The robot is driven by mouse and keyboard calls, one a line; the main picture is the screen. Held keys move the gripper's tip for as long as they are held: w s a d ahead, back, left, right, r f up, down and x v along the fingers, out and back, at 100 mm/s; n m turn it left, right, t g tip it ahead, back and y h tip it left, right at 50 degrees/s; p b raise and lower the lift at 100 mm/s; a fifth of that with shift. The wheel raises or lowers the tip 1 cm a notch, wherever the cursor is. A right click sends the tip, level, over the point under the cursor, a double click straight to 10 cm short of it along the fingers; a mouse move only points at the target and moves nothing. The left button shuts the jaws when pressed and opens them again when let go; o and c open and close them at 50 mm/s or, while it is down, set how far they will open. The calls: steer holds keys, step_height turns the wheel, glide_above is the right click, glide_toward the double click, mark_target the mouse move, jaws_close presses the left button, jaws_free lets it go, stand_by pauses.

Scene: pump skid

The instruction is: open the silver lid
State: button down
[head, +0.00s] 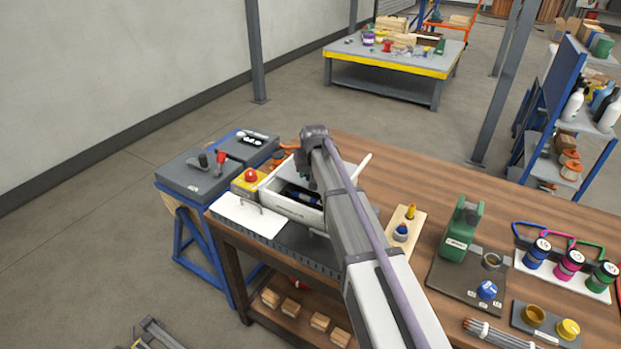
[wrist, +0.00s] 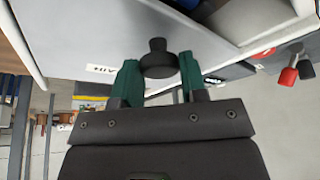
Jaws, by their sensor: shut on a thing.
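A white box (head: 296,209) stands on the bench's left part, with dark and blue contents showing inside. In the wrist view a pale silver panel, apparently the lid (wrist: 215,32), fills the top of the picture. It carries a black knob (wrist: 158,46). My gripper's green fingers (wrist: 159,75) are on either side of this knob and shut on it. In the head view my gripper (head: 302,178) is at the box, its fingers mostly hidden by my arm. A pale edge (head: 361,166) rises at a slant right of my arm; my arm hides much of the lid.
A grey control panel (head: 210,170) is further left. A wooden block (head: 402,232) and a green device (head: 461,228) stand to the right.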

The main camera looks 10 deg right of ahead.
steer(key=w+d, duration=0.2)
steer(key=w, duration=0.1)
steer(key=w+d, duration=0.3)
steer(key=shift+d, duration=0.2)
steer(key=c, duration=0.7)
jaws_free()
steer(key=shift+o, duration=0.2)
steer(key=p+v, duration=1)
steer(key=v, duration=0.1)
steer(key=shift+w+f, duration=0.1)
